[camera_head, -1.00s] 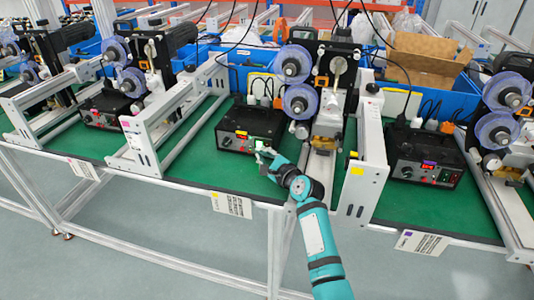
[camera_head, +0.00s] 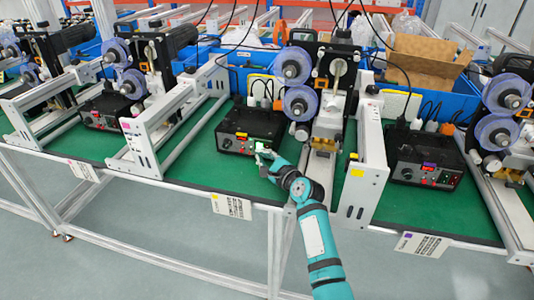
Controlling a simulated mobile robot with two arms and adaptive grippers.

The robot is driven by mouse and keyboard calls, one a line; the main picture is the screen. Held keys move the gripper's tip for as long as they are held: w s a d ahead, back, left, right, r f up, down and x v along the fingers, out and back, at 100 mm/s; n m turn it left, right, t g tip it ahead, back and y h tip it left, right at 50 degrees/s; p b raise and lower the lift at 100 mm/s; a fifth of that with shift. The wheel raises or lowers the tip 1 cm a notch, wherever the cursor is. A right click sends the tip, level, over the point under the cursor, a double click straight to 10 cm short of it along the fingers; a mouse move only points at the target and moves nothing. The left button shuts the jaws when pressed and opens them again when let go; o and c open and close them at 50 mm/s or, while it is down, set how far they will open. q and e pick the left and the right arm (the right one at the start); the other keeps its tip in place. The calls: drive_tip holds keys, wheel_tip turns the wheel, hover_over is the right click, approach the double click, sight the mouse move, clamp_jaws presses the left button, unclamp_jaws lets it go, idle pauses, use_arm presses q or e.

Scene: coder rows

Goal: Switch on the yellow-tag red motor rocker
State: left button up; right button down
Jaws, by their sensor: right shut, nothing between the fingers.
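The middle station carries yellow tags, one on its front label (camera_head: 216,201) and one on its side frame (camera_head: 357,172). Its black control box (camera_head: 232,119) stands on the green mat, with a knob (camera_head: 226,143) and a small lit display on its front face. My right gripper (camera_head: 262,151) is shut and empty, its tips close to the right part of that front face. The gripper covers the rocker area, so I cannot see the red motor rocker or its position. Whether the tips touch the box is not clear. My left gripper is not in view.
A similar purple-tag box (camera_head: 426,152) stands to the right, and another box (camera_head: 106,110) to the left. White side frames (camera_head: 372,150) and blue spools (camera_head: 299,103) flank the middle box. The green mat (camera_head: 205,165) before it is clear.

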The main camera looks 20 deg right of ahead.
drive_tip(key=shift+w, duration=0.1)
drive_tip(key=shift+w+d, duration=0.25)
drive_tip(key=shift+w, duration=0.05)
drive_tip(key=shift+w+d+f, duration=0.1)
drive_tip(key=shift+w+d, duration=0.1)
drive_tip(key=shift+w, duration=0.05)
idle(1.0)
drive_tip(key=shift+s+a+p, duration=0.25)
drive_tip(key=shift+p, duration=0.15)
drive_tip(key=shift+s+a+r+p, duration=0.2)
drive_tip(key=shift+s+p, duration=0.15)
drive_tip(key=shift+p, duration=0.05)
drive_tip(key=shift+s, duration=0.1)
